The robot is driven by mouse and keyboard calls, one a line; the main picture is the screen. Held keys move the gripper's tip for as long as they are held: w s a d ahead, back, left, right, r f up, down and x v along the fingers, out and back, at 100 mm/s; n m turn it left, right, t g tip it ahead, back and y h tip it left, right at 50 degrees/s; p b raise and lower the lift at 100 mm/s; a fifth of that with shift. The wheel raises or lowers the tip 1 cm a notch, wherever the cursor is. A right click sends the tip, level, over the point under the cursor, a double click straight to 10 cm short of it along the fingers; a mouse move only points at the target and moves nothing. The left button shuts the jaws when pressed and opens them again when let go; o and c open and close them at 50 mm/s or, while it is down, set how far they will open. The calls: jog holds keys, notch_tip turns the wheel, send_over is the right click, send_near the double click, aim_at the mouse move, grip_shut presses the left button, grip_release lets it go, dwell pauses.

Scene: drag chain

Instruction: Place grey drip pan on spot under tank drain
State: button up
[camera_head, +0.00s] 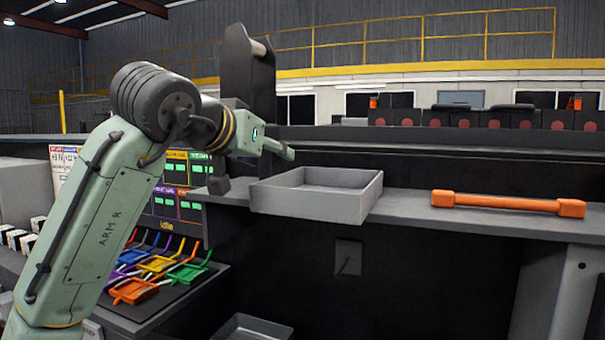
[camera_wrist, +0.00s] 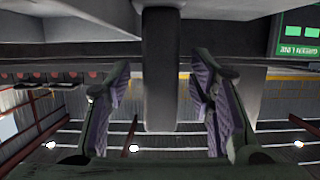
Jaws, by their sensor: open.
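A grey, shallow rectangular pan (camera_head: 350,206) sits upright on the grey shelf in the head view, its inside empty. My gripper (camera_head: 285,150) is just above and behind the pan's left back corner, apart from it. In the wrist view my gripper (camera_wrist: 160,75) has its two fingers spread wide, with a dark upright bar between them; I cannot tell how far off the bar is. A second grey tray (camera_head: 250,328) shows partly at the bottom edge of the head view. I cannot make out a tank drain or a marked spot.
An orange bar with thick ends (camera_head: 508,203) lies on the shelf (camera_head: 405,208), right of the pan, with bare shelf between. A tall dark upright piece (camera_head: 248,75) stands behind my gripper. Coloured levers (camera_head: 160,265) and a label panel are at lower left.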

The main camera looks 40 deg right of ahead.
jog(key=shift+w+d+f, duration=0.2)
jog(key=shift+d, duration=0.25)
jog(key=shift+c, duration=0.5)
grip_shut()
jog(key=shift+r, duration=0.1)
